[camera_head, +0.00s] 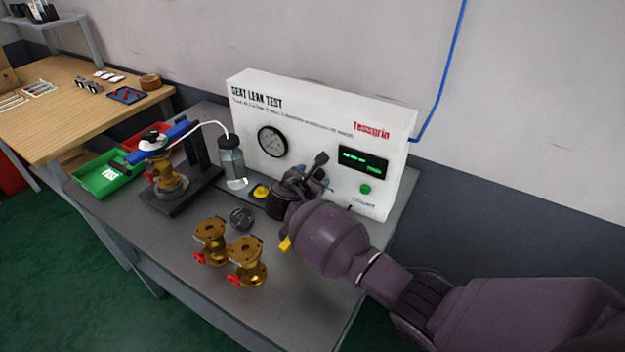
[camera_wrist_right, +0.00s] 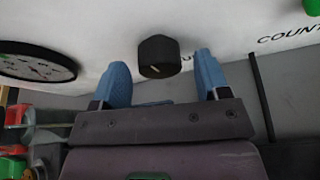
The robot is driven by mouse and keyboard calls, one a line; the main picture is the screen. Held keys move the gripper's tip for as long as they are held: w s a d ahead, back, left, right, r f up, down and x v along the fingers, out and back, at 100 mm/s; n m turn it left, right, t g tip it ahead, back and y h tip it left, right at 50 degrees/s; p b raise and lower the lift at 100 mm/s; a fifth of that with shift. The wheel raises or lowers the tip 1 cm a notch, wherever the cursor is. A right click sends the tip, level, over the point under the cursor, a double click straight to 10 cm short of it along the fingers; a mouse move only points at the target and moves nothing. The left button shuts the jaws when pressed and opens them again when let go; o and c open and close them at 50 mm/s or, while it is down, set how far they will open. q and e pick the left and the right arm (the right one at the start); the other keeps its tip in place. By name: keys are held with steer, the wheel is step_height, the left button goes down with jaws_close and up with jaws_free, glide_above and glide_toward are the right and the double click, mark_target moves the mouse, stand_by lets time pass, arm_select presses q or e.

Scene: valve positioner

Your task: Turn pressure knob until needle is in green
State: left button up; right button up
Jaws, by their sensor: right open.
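The white SEAT LEAK TEST panel (camera_head: 320,110) stands upright on the grey bench. Its round pressure gauge (camera_head: 272,141) has a black rim; it also shows at the left of the right wrist view (camera_wrist_right: 38,62). The needle and any green band are too small to read. The black pressure knob (camera_wrist_right: 159,56), with a pale mark, sticks out of the panel. In the head view it seems to be the dark piece (camera_head: 321,158) just above my gripper. My right gripper (camera_head: 312,178) is open, its blue fingers on either side of the knob and apparently just short of it. My left gripper is out of view.
A green-digit display (camera_head: 362,162) and green button (camera_head: 365,189) are right of the gripper. A clear bottle (camera_head: 231,163), yellow button (camera_head: 261,192) and clamped valve (camera_head: 165,175) stand left. Brass valves (camera_head: 246,262) are in front. A blue hose (camera_head: 438,85) runs up the wall.

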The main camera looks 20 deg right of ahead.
steer(key=shift+w+d, duration=0.1)
steer(key=shift+w, duration=0.05)
steer(key=shift+f, duration=0.1)
steer(key=c, duration=0.9)
steer(key=shift+c, duration=0.2)
steer(key=m+t, duration=0.1)
steer(key=m, duration=0.1)
steer(key=m+t+y, duration=0.1)
steer(key=m, duration=0.1)
steer(key=shift+f+m+t+y+b, duration=0.15)
steer(key=shift+m+t+y+b, duration=0.15)
steer(key=shift+m, duration=0.1)
steer(key=o, duration=0.9)
